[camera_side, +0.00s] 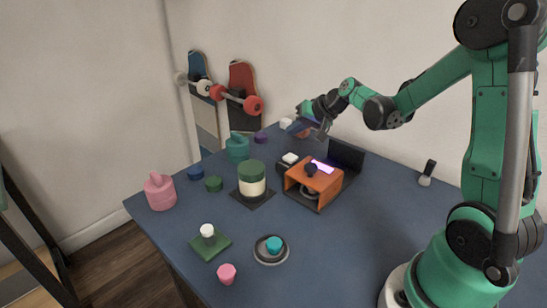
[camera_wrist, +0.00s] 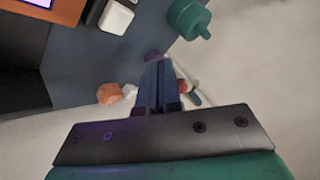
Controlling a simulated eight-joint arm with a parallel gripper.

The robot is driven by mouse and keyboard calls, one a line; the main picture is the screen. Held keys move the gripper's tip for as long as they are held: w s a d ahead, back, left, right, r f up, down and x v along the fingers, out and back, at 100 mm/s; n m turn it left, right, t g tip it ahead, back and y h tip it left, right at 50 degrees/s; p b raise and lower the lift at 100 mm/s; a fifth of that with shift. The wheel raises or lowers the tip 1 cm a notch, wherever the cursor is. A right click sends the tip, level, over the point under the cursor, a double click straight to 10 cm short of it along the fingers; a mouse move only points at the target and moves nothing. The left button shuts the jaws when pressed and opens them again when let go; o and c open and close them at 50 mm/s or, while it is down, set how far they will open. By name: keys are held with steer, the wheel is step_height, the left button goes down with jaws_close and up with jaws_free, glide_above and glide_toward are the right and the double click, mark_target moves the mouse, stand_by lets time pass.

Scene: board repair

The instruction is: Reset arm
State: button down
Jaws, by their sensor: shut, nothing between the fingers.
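My arm is green and black and reaches over the back of the blue table (camera_side: 357,222) in the side view. My gripper (camera_side: 323,133) hangs near the table's far edge, behind the orange device. In the wrist view my gripper (camera_wrist: 160,65) has its two fingers pressed together, shut and empty. Below and around the fingertips in the wrist view are a purple piece (camera_wrist: 153,55), an orange piece (camera_wrist: 109,93) and a white piece (camera_wrist: 130,91). I cannot tell how far above them the fingers are.
An orange box device (camera_side: 320,183) with a lit screen stands mid-table, a dark upright panel (camera_side: 346,154) behind it. A green-and-cream jar (camera_side: 252,179), teal bottle (camera_side: 237,148) and pink bottle (camera_side: 159,192) stand left. A brush (camera_side: 427,173) lies right. Skateboards (camera_side: 243,90) lean on the wall.

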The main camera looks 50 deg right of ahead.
stand_by(0.4)
steer(key=s+a+r+n+g+h, duration=0.1)
steer(key=s+a+r+n+g, duration=0.1)
steer(key=s+a+r+n, duration=0.2)
steer(key=s+a+n, duration=0.3)
steer(key=s+a, duration=0.5)
steer(key=a, duration=0.3)
steer(key=shift+a+n, duration=0.2)
steer(key=shift+n, duration=0.2)
steer(key=shift+s, duration=0.1)
stand_by(3.4)
